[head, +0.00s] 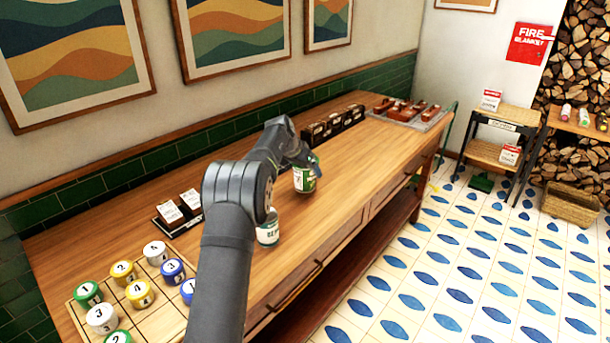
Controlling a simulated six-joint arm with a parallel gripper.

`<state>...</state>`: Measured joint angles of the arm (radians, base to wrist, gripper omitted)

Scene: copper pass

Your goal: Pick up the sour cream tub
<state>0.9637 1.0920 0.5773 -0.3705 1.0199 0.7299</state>
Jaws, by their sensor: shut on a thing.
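A green-and-white tub (304,183) is upright over the middle of the wooden counter. My gripper (312,165) is shut on it from above and behind. I cannot tell whether its base touches the counter. A second, paler tub (267,233) with a dark printed label stands nearer, just right of my arm, which hides part of it. The labels are too small to read surely, so I cannot tell which tub is the sour cream.
Numbered round pots in several colours stand on a gridded wooden board (155,328) at the near left. A dark holder with two white-labelled packs (171,213) stands behind my arm. Dark boxes (333,125) and a tray (437,122) are at the far end. The counter's right side is clear.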

